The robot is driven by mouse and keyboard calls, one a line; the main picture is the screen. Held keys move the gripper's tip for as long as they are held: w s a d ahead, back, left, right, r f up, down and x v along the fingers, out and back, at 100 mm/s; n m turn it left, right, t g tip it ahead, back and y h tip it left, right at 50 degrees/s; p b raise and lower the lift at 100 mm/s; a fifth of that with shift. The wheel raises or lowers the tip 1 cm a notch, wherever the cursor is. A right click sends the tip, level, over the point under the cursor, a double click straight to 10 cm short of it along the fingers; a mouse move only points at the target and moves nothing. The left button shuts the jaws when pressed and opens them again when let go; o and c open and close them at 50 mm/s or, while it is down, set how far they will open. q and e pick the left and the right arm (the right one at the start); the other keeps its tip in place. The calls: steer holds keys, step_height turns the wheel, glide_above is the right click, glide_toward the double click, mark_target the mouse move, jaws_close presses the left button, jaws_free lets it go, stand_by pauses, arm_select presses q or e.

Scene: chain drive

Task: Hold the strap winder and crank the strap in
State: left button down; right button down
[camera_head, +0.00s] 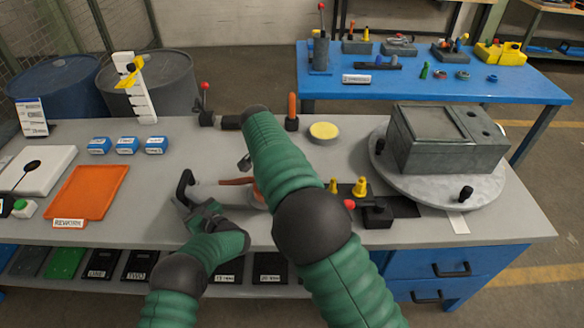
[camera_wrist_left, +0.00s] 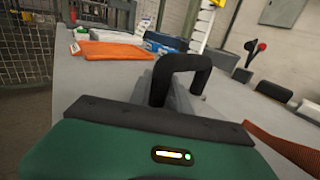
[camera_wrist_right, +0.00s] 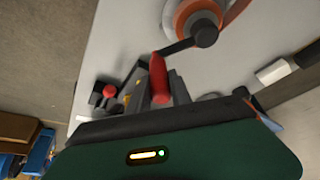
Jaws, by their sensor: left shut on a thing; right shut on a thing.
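The strap winder (camera_head: 207,192) lies on the grey workbench, with a black handle (camera_head: 184,184) at its left end and an orange strap (camera_head: 236,182) beside it. My left gripper (camera_head: 204,216) is shut on the black handle, which also shows in the left wrist view (camera_wrist_left: 183,66). My right gripper (camera_wrist_right: 155,92) is shut on the red crank knob (camera_wrist_right: 158,76). A dark crank arm (camera_wrist_right: 181,46) joins that knob to the hub of the orange reel (camera_wrist_right: 196,14). In the head view my right arm hides the crank and most of the reel.
An orange tray (camera_head: 87,192) and several blue boxes (camera_head: 127,145) are at the left. A round turntable (camera_head: 384,168) carrying a grey box (camera_head: 440,140) stands at the right. Yellow pieces (camera_head: 360,187) and a black block (camera_head: 377,216) sit just right of my right arm.

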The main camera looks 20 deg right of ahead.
steer(key=shift+s+a+m+g+h, duration=0.1)
steer(key=shift+s+a+m+g, duration=0.25)
steer(key=shift+a+m, duration=0.65)
steer(key=shift+s+a+m+g+h, duration=0.15)
steer(key=shift+a+m+g, duration=0.3)
steer(key=shift+a+m, duration=0.6)
steer(key=shift+s+a+m+g+h, duration=0.1)
steer(key=shift+s+a+m+g, duration=0.3)
steer(key=shift+a+m, duration=0.6)
steer(key=shift+d, duration=0.1)
steer(key=c, duration=1.2)
jaws_free()
steer(key=shift+o, duration=0.2)
steer(key=shift+d, duration=0.1)
